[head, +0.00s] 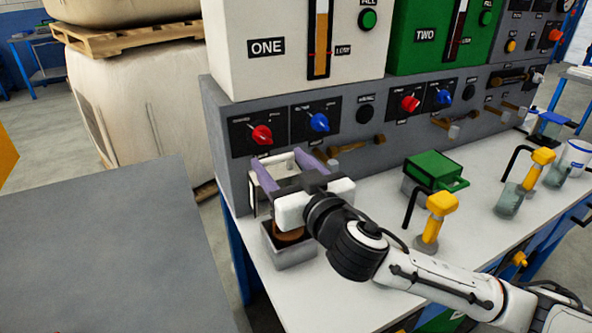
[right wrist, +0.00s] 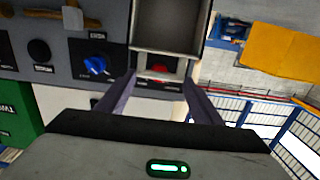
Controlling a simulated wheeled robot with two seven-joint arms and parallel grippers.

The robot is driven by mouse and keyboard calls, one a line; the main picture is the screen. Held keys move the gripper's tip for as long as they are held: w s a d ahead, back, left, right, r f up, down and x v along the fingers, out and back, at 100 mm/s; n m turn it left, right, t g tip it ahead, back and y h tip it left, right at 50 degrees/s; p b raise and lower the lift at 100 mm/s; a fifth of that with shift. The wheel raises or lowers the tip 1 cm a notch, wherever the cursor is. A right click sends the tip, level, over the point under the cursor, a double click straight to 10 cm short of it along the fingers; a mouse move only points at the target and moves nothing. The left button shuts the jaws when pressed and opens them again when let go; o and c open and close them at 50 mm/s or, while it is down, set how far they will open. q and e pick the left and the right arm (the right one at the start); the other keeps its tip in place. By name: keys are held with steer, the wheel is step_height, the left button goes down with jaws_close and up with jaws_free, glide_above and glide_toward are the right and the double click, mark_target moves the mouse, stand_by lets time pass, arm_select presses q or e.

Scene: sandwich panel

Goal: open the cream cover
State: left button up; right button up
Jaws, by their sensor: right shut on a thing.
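The cream cover (head: 252,196) stands raised at the back of its grey box (head: 293,257), mostly behind my right gripper. The box is open in front, and something brown (head: 290,237) shows inside it. In the right wrist view the cover's hollow inner side (right wrist: 168,25) faces me, with its handle (right wrist: 158,57) at the lower edge. My right gripper (head: 290,166) has its purple fingers on both sides of the handle and is shut on it. The fingers also show in the right wrist view (right wrist: 160,88). My left gripper is not in view.
A grey panel with red (head: 262,135) and blue (head: 319,122) knobs rises close behind the cover. A green cover (head: 433,169) lies closed on its box to the right. A yellow-topped lever (head: 441,204) stands near my right forearm. The white bench front (head: 330,285) is clear.

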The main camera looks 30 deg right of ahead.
steer(key=o, duration=1.1)
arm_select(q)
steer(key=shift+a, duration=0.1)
arm_select(e)
steer(key=o, duration=0.4)
steer(key=shift+s, duration=0.4)
arm_select(q)
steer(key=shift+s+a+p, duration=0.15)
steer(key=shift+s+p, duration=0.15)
steer(key=shift+p, duration=0.2)
arm_select(e)
steer(key=s, duration=0.9)
steer(key=shift+s+r, duration=0.2)
steer(key=shift+s, duration=0.05)
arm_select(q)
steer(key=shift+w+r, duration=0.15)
